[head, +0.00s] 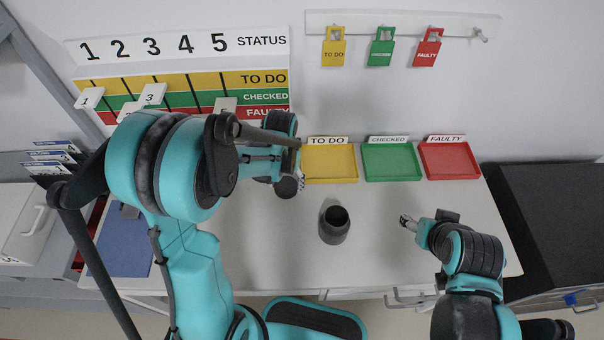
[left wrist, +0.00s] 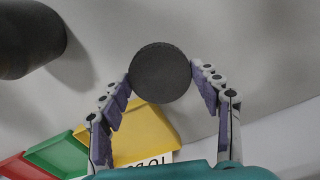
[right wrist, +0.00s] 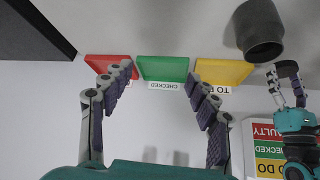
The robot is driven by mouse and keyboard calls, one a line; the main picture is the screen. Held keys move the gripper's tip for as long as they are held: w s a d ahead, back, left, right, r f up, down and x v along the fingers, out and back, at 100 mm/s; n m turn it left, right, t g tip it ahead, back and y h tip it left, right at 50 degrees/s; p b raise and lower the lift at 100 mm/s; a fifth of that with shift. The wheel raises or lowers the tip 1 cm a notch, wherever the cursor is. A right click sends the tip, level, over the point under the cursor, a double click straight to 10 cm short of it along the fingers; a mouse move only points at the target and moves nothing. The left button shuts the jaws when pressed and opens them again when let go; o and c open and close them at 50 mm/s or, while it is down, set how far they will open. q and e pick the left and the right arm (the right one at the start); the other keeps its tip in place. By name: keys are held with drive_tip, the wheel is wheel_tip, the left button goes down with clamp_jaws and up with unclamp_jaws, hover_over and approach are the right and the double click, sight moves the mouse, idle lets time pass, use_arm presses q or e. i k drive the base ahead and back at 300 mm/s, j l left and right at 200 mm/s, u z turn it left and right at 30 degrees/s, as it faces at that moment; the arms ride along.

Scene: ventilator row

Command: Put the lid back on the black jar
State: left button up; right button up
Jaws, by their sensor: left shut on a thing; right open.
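The black jar (head: 334,224) stands upright and open on the table, its mouth uncovered. It also shows in the left wrist view (left wrist: 28,38) and the right wrist view (right wrist: 260,32). The round dark lid (left wrist: 160,73) is between the fingertips of my left gripper (left wrist: 160,76), which is shut on it. In the head view the lid (head: 287,187) is to the left of the jar, apart from it, and partly hidden by my left arm. My right gripper (head: 408,222) is open and empty, to the right of the jar.
Yellow (head: 330,164), green (head: 391,163) and red (head: 450,161) trays line the back of the table. A status board (head: 185,75) stands at the back left. A blue mat (head: 124,243) lies at the left. The table front around the jar is clear.

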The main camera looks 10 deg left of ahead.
sight(338, 216)
drive_tip(key=k+j+z, duration=0.3)
drive_tip(key=k+j, duration=0.25)
drive_tip(key=k+j+z, duration=0.3)
drive_tip(key=k+j, duration=0.2)
drive_tip(key=k, duration=0.15)
drive_tip(key=i, duration=0.35)
drive_tip(key=l+z, duration=0.05)
drive_tip(key=l, duration=0.05)
